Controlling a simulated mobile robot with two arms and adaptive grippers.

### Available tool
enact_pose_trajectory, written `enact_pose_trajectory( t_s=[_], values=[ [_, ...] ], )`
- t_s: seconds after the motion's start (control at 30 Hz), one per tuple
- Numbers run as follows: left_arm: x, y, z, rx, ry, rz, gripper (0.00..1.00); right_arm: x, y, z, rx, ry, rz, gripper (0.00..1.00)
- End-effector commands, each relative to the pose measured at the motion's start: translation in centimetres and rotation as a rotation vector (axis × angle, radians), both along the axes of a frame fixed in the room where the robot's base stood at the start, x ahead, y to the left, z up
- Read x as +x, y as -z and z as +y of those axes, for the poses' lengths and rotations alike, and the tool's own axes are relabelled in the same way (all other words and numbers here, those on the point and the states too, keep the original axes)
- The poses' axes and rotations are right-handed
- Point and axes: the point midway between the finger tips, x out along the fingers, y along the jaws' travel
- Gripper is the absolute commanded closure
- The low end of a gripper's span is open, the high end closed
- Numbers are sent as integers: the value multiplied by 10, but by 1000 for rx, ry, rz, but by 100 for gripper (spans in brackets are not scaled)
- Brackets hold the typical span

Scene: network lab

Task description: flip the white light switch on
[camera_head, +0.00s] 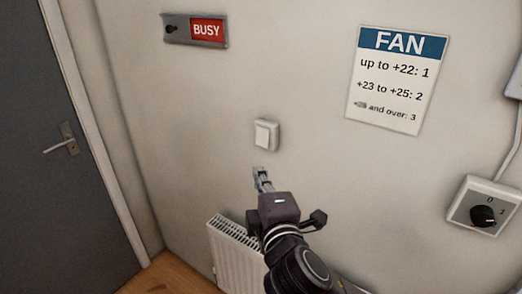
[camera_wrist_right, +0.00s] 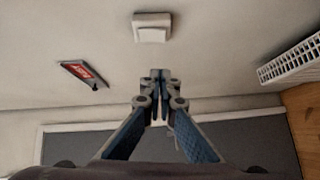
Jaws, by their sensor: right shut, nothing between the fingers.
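The white light switch (camera_head: 266,134) is a square rocker plate on the wall in the head view, below the BUSY sign. It also shows at the top of the right wrist view (camera_wrist_right: 151,28). My right gripper (camera_head: 259,172) is below the switch in the head view, fingertips pointing up toward it. In the wrist view its blue fingers (camera_wrist_right: 158,75) are shut together and hold nothing, with a visible gap in the picture between the tips and the switch. I cannot tell which way the rocker is set. My left gripper is not in view.
A red BUSY sign (camera_head: 206,29) hangs above the switch. A FAN notice (camera_head: 397,80) and a rotary dial box (camera_head: 484,206) are on the wall to the right. A white radiator (camera_head: 236,258) is below, close to my right arm. A grey door (camera_head: 60,150) is at left.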

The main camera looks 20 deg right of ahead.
Motion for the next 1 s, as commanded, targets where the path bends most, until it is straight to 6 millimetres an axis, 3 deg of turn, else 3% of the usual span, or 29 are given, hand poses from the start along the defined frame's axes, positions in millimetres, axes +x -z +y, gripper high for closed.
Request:
enact_pose_trajectory(
  t_s=[0.2, 0.33, 0.8, 1.0],
  values=[
    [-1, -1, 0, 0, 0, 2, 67, 2, 0, 0, 2, 1, 2, 100],
    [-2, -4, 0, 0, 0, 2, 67, 13, 0, -2, 0, 3, 1, 100],
    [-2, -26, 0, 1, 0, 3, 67, 103, 7, -14, 2, 3, 3, 100],
    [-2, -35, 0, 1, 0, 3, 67, 118, 12, -37, 1, 3, 3, 100]
  ],
)
